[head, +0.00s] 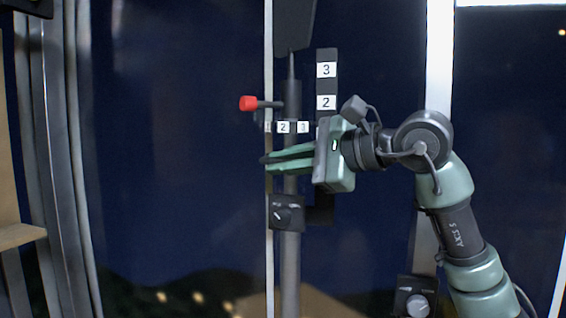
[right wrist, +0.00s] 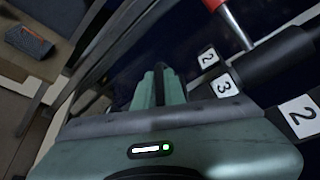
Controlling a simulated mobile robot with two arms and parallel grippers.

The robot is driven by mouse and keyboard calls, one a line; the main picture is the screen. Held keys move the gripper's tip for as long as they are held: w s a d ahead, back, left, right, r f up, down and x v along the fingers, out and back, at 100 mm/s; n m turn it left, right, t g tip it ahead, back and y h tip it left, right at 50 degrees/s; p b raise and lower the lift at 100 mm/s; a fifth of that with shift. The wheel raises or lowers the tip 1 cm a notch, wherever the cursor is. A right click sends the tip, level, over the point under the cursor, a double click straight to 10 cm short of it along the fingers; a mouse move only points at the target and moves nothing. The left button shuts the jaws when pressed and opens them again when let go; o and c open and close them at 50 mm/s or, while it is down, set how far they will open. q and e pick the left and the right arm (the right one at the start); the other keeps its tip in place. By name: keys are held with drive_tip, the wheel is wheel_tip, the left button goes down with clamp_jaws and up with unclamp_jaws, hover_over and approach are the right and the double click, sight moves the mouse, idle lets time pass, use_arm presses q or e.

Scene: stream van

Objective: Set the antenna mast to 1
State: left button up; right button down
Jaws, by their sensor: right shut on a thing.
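The antenna mast (head: 291,98) is a dark upright pole in the middle of the head view. The gripper reaches across the pole, below the red knob and the small number labels (head: 283,127). It is shut on a dark part of the mast, mostly hidden by the fingers. The fingers also show in the right wrist view (right wrist: 160,75). My left gripper is out of view.
A black box with a dial (head: 286,212) sits on the pole below my gripper. Another knob box (head: 417,300) is at the lower right. Pale upright frames stand behind the pole and right of it. A wooden shelf (head: 18,236) is at far left.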

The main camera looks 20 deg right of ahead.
sight(287, 127)
wheel_tip(287, 127, up, 6)
drive_tip(key=p, duration=0.4)
drive_tip(key=shift+r, duration=0.15)
drive_tip(key=c, duration=1.5)
unclamp_jaws()
drive_tip(key=shift+s+d+b, duration=0.25)
drive_tip(key=shift+s+b, duration=0.05)
drive_tip(key=shift+b, duration=0.05)
drive_tip(key=b+v, duration=0.2)
drive_tip(key=v, duration=0.5)
